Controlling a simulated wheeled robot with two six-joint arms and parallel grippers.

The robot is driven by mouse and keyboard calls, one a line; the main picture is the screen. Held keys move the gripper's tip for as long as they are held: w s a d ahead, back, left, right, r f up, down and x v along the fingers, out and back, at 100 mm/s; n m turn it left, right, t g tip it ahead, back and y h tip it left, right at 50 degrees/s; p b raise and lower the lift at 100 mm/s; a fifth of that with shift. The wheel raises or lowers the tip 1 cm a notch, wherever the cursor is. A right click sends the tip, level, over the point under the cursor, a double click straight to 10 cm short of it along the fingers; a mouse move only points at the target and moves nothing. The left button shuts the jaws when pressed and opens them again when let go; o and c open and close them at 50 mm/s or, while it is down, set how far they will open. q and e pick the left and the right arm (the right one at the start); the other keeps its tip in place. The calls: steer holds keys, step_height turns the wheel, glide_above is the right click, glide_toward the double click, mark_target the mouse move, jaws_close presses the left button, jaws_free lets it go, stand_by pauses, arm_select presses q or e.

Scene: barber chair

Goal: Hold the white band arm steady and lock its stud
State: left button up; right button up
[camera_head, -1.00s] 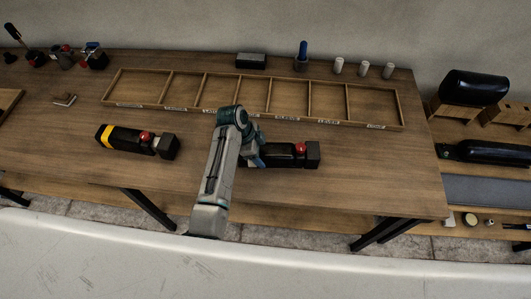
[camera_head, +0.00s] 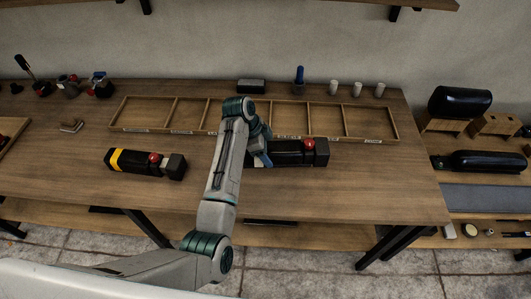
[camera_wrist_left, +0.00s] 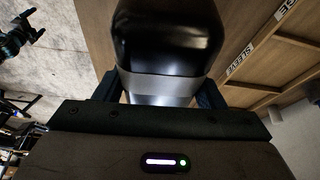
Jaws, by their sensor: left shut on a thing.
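The white band arm (camera_head: 290,153) is a black padded block lying on the workbench, with a red stud (camera_head: 309,144) near its right end. My left gripper (camera_head: 259,154) is at its left end and hides the band in the head view. In the left wrist view, the gripper (camera_wrist_left: 160,100) is shut on the black arm around its pale band (camera_wrist_left: 165,84). The stud does not show there. My right gripper (camera_wrist_left: 28,30) shows small at the upper left of the left wrist view, empty, fingers apart, away from the arm.
A yellow band arm (camera_head: 141,163) with a red stud lies to the left. A wooden divided tray (camera_head: 395,141) with labels is behind. Small tools (camera_head: 70,86) and white cylinders (camera_head: 357,89) stand along the back. The bench front is clear.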

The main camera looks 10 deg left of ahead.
arm_select(q)
steer(key=shift+f, duration=0.2)
steer(key=shift+s+f+b, duration=0.15)
steer(key=shift+f+b, duration=0.35)
steer(key=shift+f, duration=0.75)
steer(key=shift+a+f+b, duration=0.1)
steer(key=shift+f+b, duration=0.7)
steer(key=shift+f, duration=0.75)
steer(key=shift+f+b, duration=0.4)
steer(key=shift+f, duration=0.85)
arm_select(e)
steer(key=f, duration=0.2)
steer(key=s+f, duration=0.1)
steer(key=shift+d+f, duration=0.1)
steer(key=shift+f, duration=0.25)
steer(key=shift+d, duration=0.1)
